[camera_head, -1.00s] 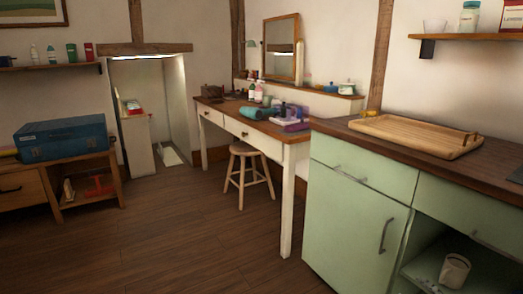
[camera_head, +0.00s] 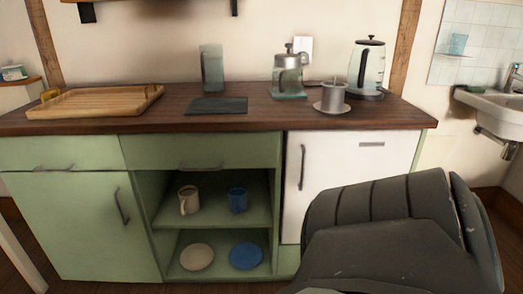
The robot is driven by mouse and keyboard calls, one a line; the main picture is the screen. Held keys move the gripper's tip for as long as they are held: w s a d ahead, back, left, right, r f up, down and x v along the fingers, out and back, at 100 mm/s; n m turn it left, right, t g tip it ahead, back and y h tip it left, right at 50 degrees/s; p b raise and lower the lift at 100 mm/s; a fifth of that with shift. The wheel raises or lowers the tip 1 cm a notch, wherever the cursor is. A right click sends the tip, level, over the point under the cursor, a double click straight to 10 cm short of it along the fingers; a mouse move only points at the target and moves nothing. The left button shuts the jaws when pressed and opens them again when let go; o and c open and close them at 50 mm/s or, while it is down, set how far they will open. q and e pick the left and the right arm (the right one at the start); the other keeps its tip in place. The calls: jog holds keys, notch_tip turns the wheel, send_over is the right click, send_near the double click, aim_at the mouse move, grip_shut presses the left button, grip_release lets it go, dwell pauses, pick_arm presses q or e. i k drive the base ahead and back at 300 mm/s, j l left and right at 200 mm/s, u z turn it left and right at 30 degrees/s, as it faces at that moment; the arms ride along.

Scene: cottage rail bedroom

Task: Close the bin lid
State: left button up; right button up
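No bin or bin lid can be made out in the head view. Neither of my grippers is in view.
A green kitchen unit (camera_head: 70,225) with a dark wooden worktop (camera_head: 200,127) stands ahead. A wooden tray (camera_head: 90,103), a kettle (camera_head: 367,68) and a metal cup (camera_head: 333,98) are on it. A large dark grey ribbed shape (camera_head: 400,235), unidentified, fills the lower right. A sink (camera_head: 495,103) is at far right.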

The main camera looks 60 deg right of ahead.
aim_at(436, 148)
jog(key=z, duration=3.3)
jog(key=i+l+z, duration=0.1)
jog(key=i+l, duration=0.2)
jog(key=l, duration=0.15)
jog(key=i+l+z, duration=0.1)
jog(key=i+l, duration=0.15)
jog(key=l, duration=0.15)
